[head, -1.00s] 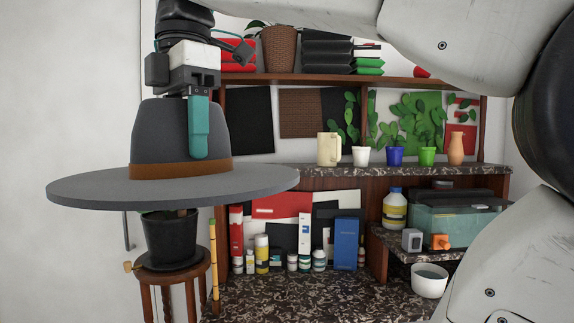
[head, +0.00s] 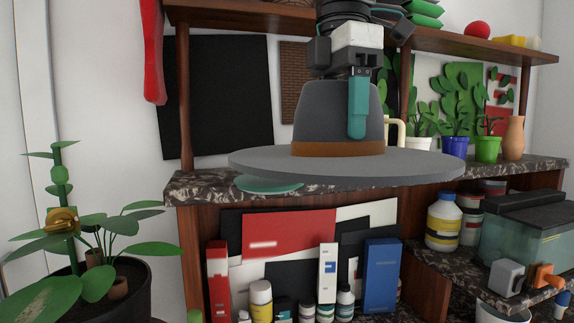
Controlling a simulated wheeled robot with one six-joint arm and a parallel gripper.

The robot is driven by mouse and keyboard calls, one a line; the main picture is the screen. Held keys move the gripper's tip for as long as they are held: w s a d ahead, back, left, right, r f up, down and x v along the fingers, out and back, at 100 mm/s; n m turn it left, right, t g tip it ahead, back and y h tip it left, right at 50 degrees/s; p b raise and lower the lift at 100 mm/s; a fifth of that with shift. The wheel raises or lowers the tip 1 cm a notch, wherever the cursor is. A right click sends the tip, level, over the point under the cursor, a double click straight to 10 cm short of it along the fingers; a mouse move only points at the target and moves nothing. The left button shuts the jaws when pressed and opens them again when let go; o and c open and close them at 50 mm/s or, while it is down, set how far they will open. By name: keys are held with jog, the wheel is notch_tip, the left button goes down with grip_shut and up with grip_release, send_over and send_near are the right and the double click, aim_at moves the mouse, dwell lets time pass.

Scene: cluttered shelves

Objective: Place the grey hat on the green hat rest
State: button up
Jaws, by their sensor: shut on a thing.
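My gripper (head: 357,118) is shut on the crown of the grey hat (head: 330,165), which has a wide brim and a brown band. One teal finger shows against the crown. The other finger is hidden. The hat is upright and appears to be held above or in front of the marbled shelf. A flat green disc (head: 268,185), which looks like the green hat rest, lies at the left end of this shelf. The hat's brim partly covers it, and the crown is to the right of it.
The marbled shelf (head: 205,188) has a clear left end. A cream mug (head: 397,135), potted plants and an orange vase (head: 513,138) stand to the right. A red item (head: 152,50) hangs from the upper shelf (head: 250,17). A large potted plant (head: 100,230) stands front left.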

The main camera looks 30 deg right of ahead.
jog(key=w+a, duration=0.1)
jog(key=w, duration=0.4)
jog(key=w+a+f, duration=0.1)
jog(key=w, duration=0.4)
jog(key=w+a, duration=0.2)
jog(key=w, duration=0.3)
jog(key=shift+f, duration=2)
jog(key=shift+f, duration=0.1)
jog(key=o, duration=1)
jog(key=shift+o, duration=0.2)
notch_tip(320, 180, up, 8)
jog(key=shift+f, duration=0.15)
